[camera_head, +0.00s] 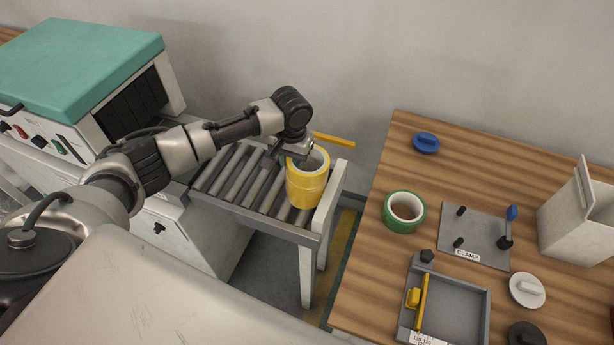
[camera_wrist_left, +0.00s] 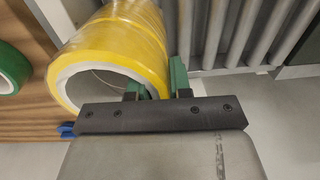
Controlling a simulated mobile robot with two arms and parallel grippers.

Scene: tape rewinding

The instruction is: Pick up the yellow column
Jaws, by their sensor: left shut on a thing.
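The yellow column (camera_head: 306,185) is a hollow, upright stack of yellow tape with a light core. In the head view it is at the right end of the roller conveyor (camera_head: 243,180). My left gripper (camera_head: 291,152) is at its top rim, shut on its wall. In the left wrist view the yellow column (camera_wrist_left: 118,45) fills the upper left, and the left gripper (camera_wrist_left: 157,82) has one green-padded finger inside the core and one outside. I cannot tell whether the column touches the rollers. My right gripper is not in view.
A teal-topped machine (camera_head: 80,62) stands at the left. The wooden table (camera_head: 365,290) at the right holds a green tape roll (camera_head: 404,211), a clamp plate (camera_head: 474,237), a grey tray (camera_head: 452,312), a white box (camera_head: 578,222) and small knobs. A floor gap separates conveyor and table.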

